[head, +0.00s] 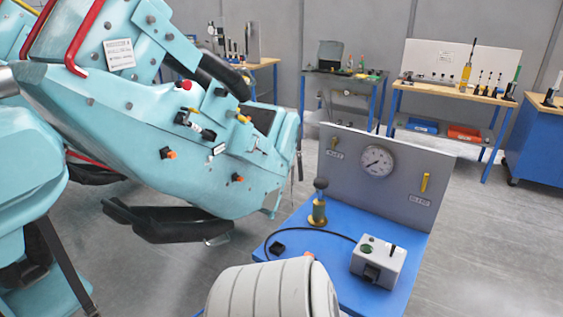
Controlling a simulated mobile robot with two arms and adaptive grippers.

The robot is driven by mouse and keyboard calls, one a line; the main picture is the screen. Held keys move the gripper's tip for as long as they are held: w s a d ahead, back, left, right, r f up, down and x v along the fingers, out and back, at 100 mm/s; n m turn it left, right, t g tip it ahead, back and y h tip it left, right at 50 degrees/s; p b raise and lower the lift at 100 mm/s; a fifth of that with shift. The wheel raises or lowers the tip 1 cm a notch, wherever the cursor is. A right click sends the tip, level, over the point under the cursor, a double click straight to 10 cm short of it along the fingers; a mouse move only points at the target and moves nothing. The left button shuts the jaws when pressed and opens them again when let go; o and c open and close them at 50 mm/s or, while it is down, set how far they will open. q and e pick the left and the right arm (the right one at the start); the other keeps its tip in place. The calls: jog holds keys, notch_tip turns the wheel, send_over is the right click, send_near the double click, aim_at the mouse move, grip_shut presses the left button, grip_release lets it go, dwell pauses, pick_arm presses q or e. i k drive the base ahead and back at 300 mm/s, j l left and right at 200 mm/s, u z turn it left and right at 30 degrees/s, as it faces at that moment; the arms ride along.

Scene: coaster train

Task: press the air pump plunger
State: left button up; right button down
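The air pump (318,211) is a small brass cylinder standing upright on a blue bench top, right of centre in the head view. Its plunger has a dark round knob (320,184) on top, standing up above the brass body. Neither of my grippers shows in this view. A pale grey ribbed rounded part at the bottom centre looks like a link of my own arm; it stands in front of the bench's near left part and hides it.
A teal coaster car (200,165) fills the left. Tool tables stand behind.

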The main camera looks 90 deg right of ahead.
aim_at(321, 183)
jog(key=k+l+z, duration=0.1)
jog(key=k+z, duration=0.2)
jog(key=k+l+z, duration=0.3)
jog(key=k, duration=0.25)
jog(key=k+l+z, duration=0.4)
jog(key=l, duration=0.35)
jog(key=l+z, duration=0.15)
jog(key=l, duration=0.3)
